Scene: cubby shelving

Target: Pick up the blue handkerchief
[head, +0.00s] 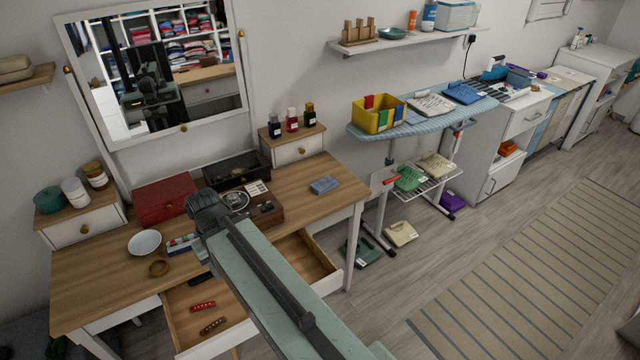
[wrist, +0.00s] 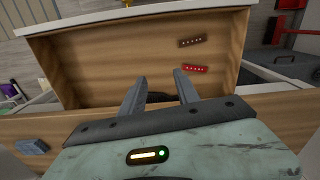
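The blue handkerchief (head: 324,185) appears to be the small folded blue cloth lying flat on the right part of the wooden desk (head: 290,185). A blue folded item, probably the same one, shows in the wrist view (wrist: 32,146) at the lower left, well to the side of my fingers. My gripper (wrist: 160,80) is open over the pulled-out desk drawer (wrist: 110,62), with nothing held between its fingers.
The open drawer (head: 183,333) holds a red object (head: 203,306) and a brown one (head: 213,326). A red box (head: 165,199), a white bowl (head: 145,243) and a brown box (head: 266,215) crowd the desk. Another blue folded cloth (head: 463,93) lies on the ironing board (head: 425,124).

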